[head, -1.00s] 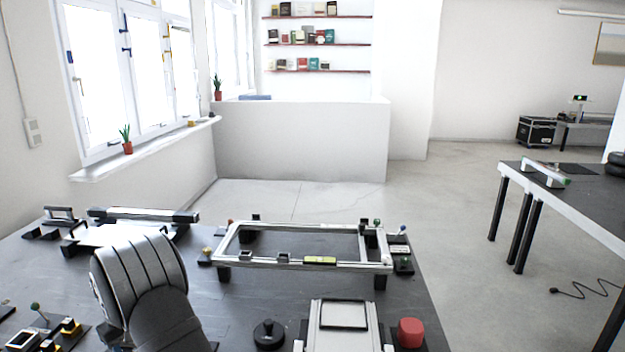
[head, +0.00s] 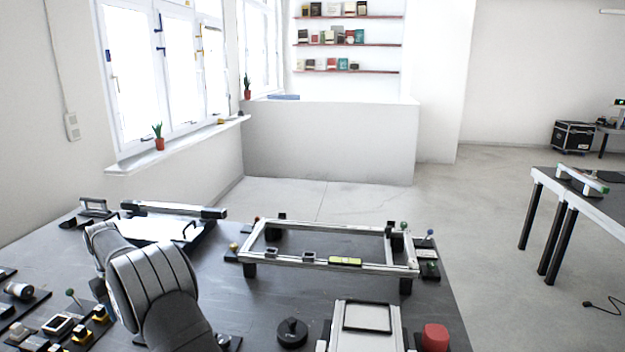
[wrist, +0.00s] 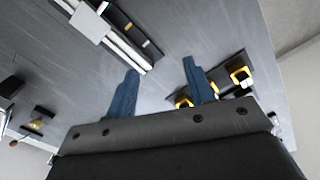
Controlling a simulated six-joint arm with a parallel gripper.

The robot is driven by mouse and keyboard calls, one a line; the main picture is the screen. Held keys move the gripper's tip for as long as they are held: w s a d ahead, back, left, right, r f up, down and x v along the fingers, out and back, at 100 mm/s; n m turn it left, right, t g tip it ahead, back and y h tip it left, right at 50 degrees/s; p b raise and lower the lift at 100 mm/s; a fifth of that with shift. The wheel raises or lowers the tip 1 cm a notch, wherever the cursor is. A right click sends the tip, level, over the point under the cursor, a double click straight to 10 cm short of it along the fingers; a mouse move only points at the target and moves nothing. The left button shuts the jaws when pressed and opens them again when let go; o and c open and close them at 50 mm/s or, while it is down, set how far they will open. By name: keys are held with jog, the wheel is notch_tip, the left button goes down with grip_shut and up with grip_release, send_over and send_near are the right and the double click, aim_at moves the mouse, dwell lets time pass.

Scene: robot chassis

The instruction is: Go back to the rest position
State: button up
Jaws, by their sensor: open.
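My gripper (wrist: 160,80) shows in the wrist view with its two blue fingers spread apart and nothing between them. It is above the dark table, and the table top shows between and beyond the fingers. In the head view my grey arm stands at the lower left over the dark table (head: 245,300). My gripper itself cannot be made out there.
A silver chassis frame (head: 330,266) stands mid-table. Right of my arm are a black round knob (head: 291,332), a light box with a dark-rimmed top (head: 367,318) and a red cylinder (head: 435,337). Small parts with yellow pieces (head: 82,332) lie at the left.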

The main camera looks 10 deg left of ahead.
notch_tip(320, 180, up, 9)
jog(key=w+d+f+m, duration=0.1)
jog(key=w+d+f, duration=0.3)
jog(key=d+f, duration=0.1)
jog(key=shift+f+m, duration=0.4)
jog(key=shift+f, duration=0.25)
jog(key=shift+w+d, duration=0.1)
dwell(0.8)
jog(key=o, duration=1.1)
jog(key=d, duration=0.2)
jog(key=w+d+r+n, duration=0.1)
jog(key=d, duration=0.1)
jog(key=w+d+n, duration=0.1)
jog(key=d, duration=0.1)
jog(key=shift+d+r, duration=0.25)
jog(key=shift+r, duration=0.1)
jog(key=w+d+r+n, duration=0.15)
jog(key=d+n, duration=0.35)
jog(key=d, duration=0.7)
notch_tip(320, 180, down, 10)
jog(key=shift+s+r, duration=0.15)
